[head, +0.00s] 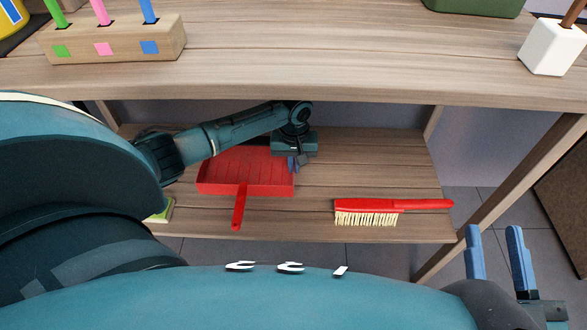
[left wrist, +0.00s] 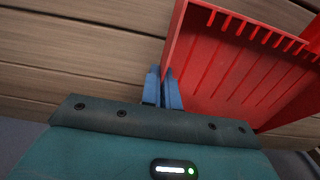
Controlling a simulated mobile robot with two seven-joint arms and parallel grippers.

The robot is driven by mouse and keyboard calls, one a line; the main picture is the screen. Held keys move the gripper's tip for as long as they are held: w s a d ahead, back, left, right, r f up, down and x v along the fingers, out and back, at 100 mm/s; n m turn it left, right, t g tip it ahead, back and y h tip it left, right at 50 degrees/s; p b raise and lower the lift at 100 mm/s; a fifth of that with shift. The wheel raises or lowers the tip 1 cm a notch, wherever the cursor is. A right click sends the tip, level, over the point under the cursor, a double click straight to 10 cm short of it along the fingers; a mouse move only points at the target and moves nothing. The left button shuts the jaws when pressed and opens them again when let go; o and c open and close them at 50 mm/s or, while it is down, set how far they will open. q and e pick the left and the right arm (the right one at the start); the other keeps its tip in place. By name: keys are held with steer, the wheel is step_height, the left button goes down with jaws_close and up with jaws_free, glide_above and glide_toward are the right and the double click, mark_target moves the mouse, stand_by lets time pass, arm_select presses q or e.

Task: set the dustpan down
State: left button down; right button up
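The red dustpan (head: 245,172) is at the lower shelf of the wooden table, its handle pointing toward me. It also shows in the left wrist view (left wrist: 235,65). My left gripper (head: 293,163) is at the dustpan's right edge. In the left wrist view my left gripper's blue fingers (left wrist: 161,72) are close together, with the dustpan's side wall running down between their tips. Whether the dustpan's underside fully touches the shelf is hard to tell. My right gripper (head: 496,242) is open and empty at the lower right, away from the shelf.
A red brush (head: 400,206) with pale bristles lies on the lower shelf (head: 330,175) to the right. A green and white item (head: 160,212) is at the shelf's left end. The tabletop above holds a wooden block with pegs (head: 115,42) and a white block (head: 549,48).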

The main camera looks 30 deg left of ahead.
arm_select(q)
steer(key=shift+w+f, duration=0.1)
steer(key=shift+f, duration=0.25)
steer(key=shift+r, duration=0.1)
steer(key=c, duration=1.7)
jaws_free()
